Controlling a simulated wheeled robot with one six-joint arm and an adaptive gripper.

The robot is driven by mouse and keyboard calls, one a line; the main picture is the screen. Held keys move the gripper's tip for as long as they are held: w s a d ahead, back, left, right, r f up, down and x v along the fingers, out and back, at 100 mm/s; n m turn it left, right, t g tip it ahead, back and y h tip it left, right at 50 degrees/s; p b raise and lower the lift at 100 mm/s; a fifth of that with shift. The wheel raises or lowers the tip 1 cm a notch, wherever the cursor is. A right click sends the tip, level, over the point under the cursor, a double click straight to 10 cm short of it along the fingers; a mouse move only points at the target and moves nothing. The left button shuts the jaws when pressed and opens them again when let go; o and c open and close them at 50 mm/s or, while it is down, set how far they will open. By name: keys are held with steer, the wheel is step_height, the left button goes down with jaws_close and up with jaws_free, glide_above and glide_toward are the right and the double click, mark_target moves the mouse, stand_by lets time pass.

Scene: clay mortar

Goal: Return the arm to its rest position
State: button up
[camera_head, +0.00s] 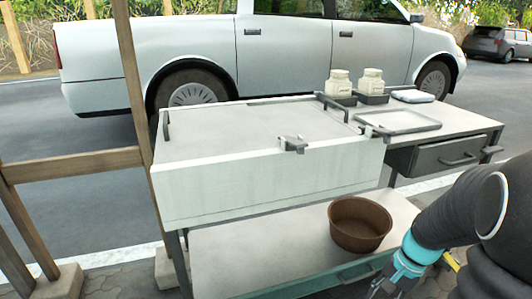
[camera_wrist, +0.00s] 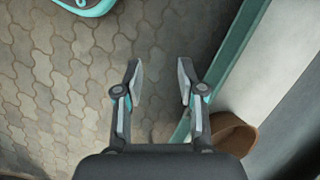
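My gripper (camera_wrist: 159,82) is open in the wrist view, with its two fingers well apart and nothing between them. It points down over the paved ground beside the cart's edge. In the head view my arm comes in from the lower right, and the fingertips are not clearly seen there. A brown round bowl (camera_head: 360,226) stands on the lower shelf (camera_head: 265,258) of the cart, to the left of my arm. Part of the bowl (camera_wrist: 232,133) also shows in the wrist view, just right of the right finger and apart from it.
The cart has a closed white box top (camera_head: 265,180), two jars (camera_head: 340,82) on its back, a tray (camera_head: 403,121) and a drawer (camera_head: 448,155). A wooden frame (camera_head: 135,85) stands at the left. A white pickup (camera_head: 270,55) is parked behind. Paving (camera_wrist: 55,100) beneath my gripper is clear.

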steer(key=s+a+r+n+t+h, duration=0.1)
steer(key=s+a+r+n+t, duration=0.2)
steer(key=r, duration=0.5)
steer(key=s+a+r+n+t+h, duration=0.2)
steer(key=s+a+r+n, duration=0.4)
steer(key=s+a+r, duration=0.1)
steer(key=shift+a+r+n+t, duration=0.3)
steer(key=shift+a+r+t, duration=0.1)
steer(key=shift+a+r, duration=0.45)
